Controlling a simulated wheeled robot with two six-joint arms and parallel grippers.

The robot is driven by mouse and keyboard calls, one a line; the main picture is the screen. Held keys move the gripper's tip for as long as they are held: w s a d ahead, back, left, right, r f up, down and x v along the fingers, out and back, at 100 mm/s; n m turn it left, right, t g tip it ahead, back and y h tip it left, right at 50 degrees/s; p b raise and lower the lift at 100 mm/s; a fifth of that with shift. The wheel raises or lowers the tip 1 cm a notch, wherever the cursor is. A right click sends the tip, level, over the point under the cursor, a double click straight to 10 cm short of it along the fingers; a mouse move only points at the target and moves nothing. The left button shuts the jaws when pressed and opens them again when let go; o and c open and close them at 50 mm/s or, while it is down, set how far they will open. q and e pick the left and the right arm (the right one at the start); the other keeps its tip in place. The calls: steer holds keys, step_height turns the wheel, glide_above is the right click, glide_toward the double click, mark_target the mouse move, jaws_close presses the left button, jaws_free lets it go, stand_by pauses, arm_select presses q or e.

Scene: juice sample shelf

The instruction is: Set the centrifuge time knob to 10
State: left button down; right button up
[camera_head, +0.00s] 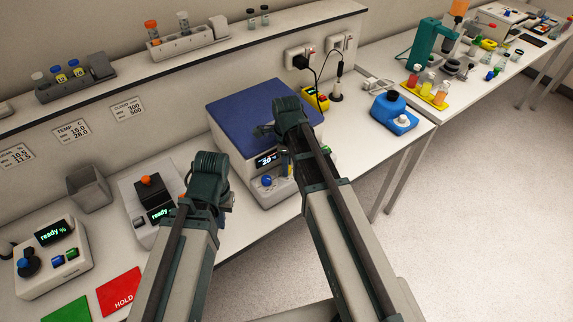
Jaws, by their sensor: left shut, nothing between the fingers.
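The centrifuge (237,112) is a white box with a dark blue lid on the bench. Its front panel has a small lit display (267,161) that seems to read 20. A blue knob (267,181) sits on the panel below the display. My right gripper (287,120) is over the centrifuge's right front, hiding part of the panel; its fingers are not clear. My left gripper (205,185) is shut and empty, left of the centrifuge and in front of a small device with an orange knob. Which knob sets the time cannot be read.
The orange-knob device (140,205) stands left of the centrifuge. A second "ready" device (50,262), a grey bin (88,187) and a red HOLD mat (119,291) are further left. A blue device (393,112) stands right. A shelf with tube racks (185,42) runs behind.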

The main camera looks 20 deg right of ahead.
jaws_close()
